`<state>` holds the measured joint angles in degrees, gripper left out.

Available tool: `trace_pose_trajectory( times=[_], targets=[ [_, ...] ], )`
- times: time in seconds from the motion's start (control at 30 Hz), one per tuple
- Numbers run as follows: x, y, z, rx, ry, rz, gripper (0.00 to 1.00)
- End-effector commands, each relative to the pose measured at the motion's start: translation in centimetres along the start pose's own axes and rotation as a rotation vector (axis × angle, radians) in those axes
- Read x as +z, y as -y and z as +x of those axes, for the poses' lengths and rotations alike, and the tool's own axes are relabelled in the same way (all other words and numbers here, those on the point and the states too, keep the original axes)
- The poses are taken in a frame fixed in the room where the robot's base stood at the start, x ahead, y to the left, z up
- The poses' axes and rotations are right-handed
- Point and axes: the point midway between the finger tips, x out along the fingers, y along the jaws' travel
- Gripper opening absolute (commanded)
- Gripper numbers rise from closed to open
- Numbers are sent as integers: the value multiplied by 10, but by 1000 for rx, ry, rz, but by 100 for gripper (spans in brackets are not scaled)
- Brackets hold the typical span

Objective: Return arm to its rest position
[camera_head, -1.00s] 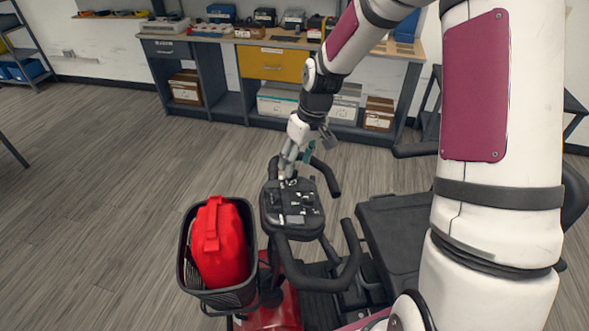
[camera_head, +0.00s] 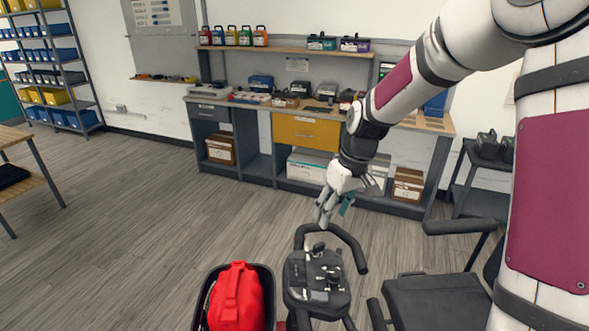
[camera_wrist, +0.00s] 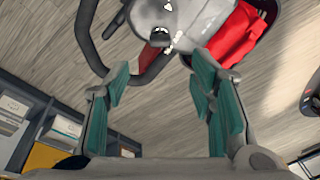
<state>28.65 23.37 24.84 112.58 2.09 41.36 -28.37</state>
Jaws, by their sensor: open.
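My gripper (camera_head: 335,208) hangs above the handlebar and control console (camera_head: 316,280) of a mobility scooter in the head view. In the wrist view my gripper (camera_wrist: 160,100) has its two teal-padded fingers spread wide apart, with nothing between them. The console (camera_wrist: 175,22) and the black handlebar (camera_wrist: 95,35) lie beyond the fingertips, apart from them as far as I can tell. My arm comes in from the upper right of the head view and bends down to the gripper.
A red bag (camera_head: 238,298) sits in the scooter's black front basket (camera_head: 203,300). The black seat (camera_head: 437,305) is right of the console. A workbench (camera_head: 262,130) with a yellow drawer stands behind. Shelves (camera_head: 72,65) and a wooden table (camera_head: 14,137) are at left. Floor between is clear.

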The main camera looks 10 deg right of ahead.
Motion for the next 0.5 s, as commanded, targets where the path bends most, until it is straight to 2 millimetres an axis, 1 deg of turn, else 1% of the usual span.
trace_pose_trajectory(
  times=[0.07,0.17,0.27,0.3,0.37,0.5],
  targets=[
    [1,2,-4,9,0,0,50],
    [7,9,-19,39,1,4,50],
    [18,21,-43,89,-2,18,50],
    [24,27,-55,111,-6,25,50],
    [35,37,-71,143,-13,40,50],
    [61,58,-106,206,-42,82,50]
  ],
)
